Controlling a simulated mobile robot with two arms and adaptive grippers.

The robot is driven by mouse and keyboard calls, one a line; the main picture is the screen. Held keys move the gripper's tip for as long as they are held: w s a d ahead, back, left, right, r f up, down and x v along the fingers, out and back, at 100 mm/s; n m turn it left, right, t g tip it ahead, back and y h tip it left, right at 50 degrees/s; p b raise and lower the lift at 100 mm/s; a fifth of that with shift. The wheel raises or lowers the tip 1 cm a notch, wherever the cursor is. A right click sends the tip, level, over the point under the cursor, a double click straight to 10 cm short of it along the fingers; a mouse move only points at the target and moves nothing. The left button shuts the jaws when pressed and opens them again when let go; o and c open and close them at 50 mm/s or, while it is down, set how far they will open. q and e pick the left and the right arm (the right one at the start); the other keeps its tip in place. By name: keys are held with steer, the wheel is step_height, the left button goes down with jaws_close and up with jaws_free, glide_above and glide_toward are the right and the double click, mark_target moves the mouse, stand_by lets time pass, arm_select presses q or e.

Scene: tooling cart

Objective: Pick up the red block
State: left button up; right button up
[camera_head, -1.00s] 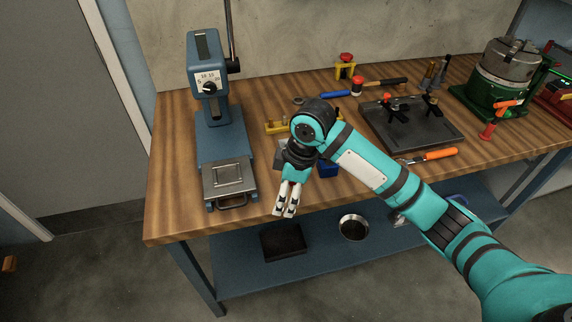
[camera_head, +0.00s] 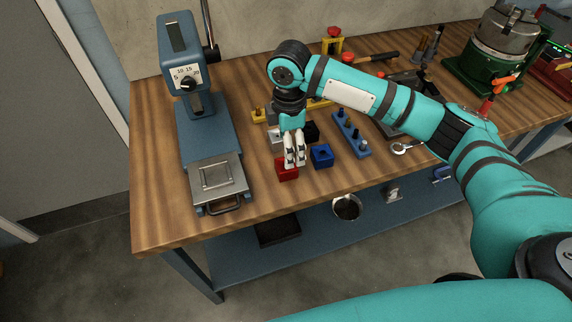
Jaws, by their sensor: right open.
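The red block (camera_head: 287,171) sits on the wooden bench top near its front edge. My right gripper (camera_head: 295,163) points down at the block's back right side, with its white fingertips overlapping the block's upper part in the picture. The fingers are open, and I cannot tell whether they touch the block. My left gripper is not in the head view.
A blue block (camera_head: 321,155) stands just right of the red one. A black block (camera_head: 311,131) is behind it. A blue holder with pegs (camera_head: 351,135) stands further right. A blue press (camera_head: 207,140) stands on the left. The bench front edge is close.

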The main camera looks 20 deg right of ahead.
step_height(320, 180, down, 3)
steer(key=shift+s+f+p, duration=0.1)
steer(key=shift+p, duration=0.2)
step_height(320, 180, down, 4)
steer(key=shift+s+a+r+p, duration=0.1)
steer(key=shift+r+p, duration=0.1)
steer(key=shift+p, duration=0.4)
steer(key=shift+f, duration=0.45)
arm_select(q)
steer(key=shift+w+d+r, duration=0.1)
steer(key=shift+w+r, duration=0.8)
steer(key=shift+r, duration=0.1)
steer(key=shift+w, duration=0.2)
arm_select(e)
steer(key=c, duration=1.5)
steer(key=shift+o, duration=0.2)
steer(key=shift+r, duration=0.1)
